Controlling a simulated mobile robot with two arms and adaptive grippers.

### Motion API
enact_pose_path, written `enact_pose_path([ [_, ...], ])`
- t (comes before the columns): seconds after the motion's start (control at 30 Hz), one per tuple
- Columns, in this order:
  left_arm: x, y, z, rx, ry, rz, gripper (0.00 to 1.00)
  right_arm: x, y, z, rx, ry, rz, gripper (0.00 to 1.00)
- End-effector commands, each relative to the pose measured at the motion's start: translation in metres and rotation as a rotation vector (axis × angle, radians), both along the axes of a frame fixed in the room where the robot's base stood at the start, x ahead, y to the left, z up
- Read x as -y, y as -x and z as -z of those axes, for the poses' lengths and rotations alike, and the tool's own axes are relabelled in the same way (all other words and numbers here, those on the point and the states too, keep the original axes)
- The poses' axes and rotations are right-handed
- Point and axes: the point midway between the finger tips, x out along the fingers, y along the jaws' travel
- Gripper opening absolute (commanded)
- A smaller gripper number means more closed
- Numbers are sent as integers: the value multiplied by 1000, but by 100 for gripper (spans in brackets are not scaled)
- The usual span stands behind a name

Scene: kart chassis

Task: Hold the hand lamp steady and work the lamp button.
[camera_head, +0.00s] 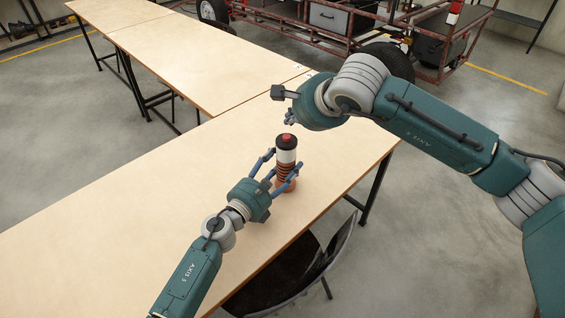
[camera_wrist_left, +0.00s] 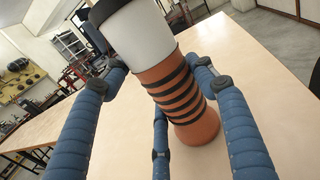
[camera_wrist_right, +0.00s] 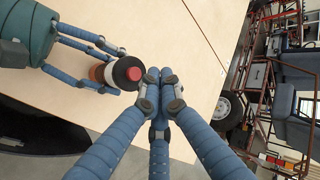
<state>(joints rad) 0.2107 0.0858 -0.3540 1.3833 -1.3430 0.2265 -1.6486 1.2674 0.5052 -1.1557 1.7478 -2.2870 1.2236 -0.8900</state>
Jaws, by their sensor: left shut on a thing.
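The hand lamp (camera_head: 286,157) is upright over the table, with a ribbed orange body, a white band and a black cap. Its red lamp button (camera_head: 287,138) is on top and also shows in the right wrist view (camera_wrist_right: 133,75). My left gripper (camera_head: 280,170) is shut around the orange body; the left wrist view shows its blue fingers beside the lamp (camera_wrist_left: 178,90). The lamp's flared foot appears at the table surface, but I cannot tell whether it touches. My right gripper (camera_wrist_right: 160,90) has its fingertips together, empty, above and apart from the button.
The pale wooden table (camera_head: 130,235) is otherwise clear, with a second table (camera_head: 190,60) behind it. A dark chair (camera_head: 290,270) stands at the near edge. The red-framed kart chassis (camera_head: 345,32) is at the back.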

Motion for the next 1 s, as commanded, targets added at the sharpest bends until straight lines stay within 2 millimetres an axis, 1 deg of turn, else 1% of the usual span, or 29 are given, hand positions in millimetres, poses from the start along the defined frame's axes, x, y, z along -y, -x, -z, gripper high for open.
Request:
enact_pose_path([
  [0.03,-1,0,2,-2,-4,-1,18,0,0,7,-1,0,0,0],
  [0.1,-1,0,2,-2,-4,-1,18,0,0,15,-2,0,1,0],
  [0.33,-1,0,2,-2,-4,-1,18,0,0,30,-1,0,1,0],
  [1.0,-1,0,3,-2,-4,-1,18,0,0,31,0,0,0,0],
])
